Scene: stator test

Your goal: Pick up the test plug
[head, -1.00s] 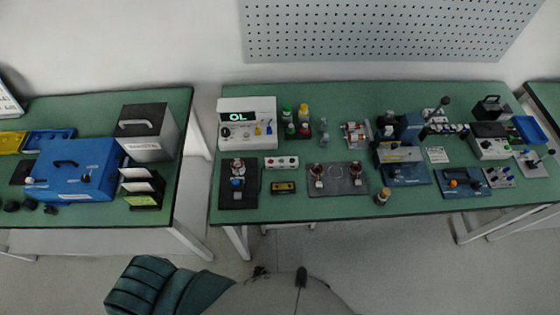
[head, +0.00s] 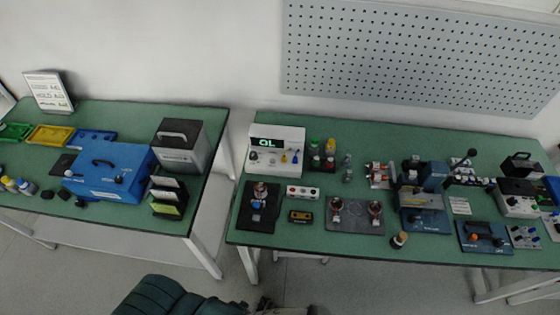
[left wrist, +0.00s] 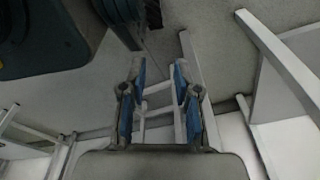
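A white meter (head: 262,167) with a lit display reading "OL" stands at the left of the right-hand table. I cannot tell which piece is the test plug. In the left wrist view my left gripper (left wrist: 160,72) is open, its two blue-padded fingers apart with nothing between them. White table legs and floor show beyond it, so it is away from the tabletop items. My right gripper is not in view.
The right-hand green table (head: 330,255) also holds bottles, a dark mat with copper-coloured parts (head: 355,228) and several devices. The left table (head: 110,218) holds a blue case (head: 125,188) and grey box (head: 180,158). A gap separates them. A dark teal padded object (head: 160,300) is in front.

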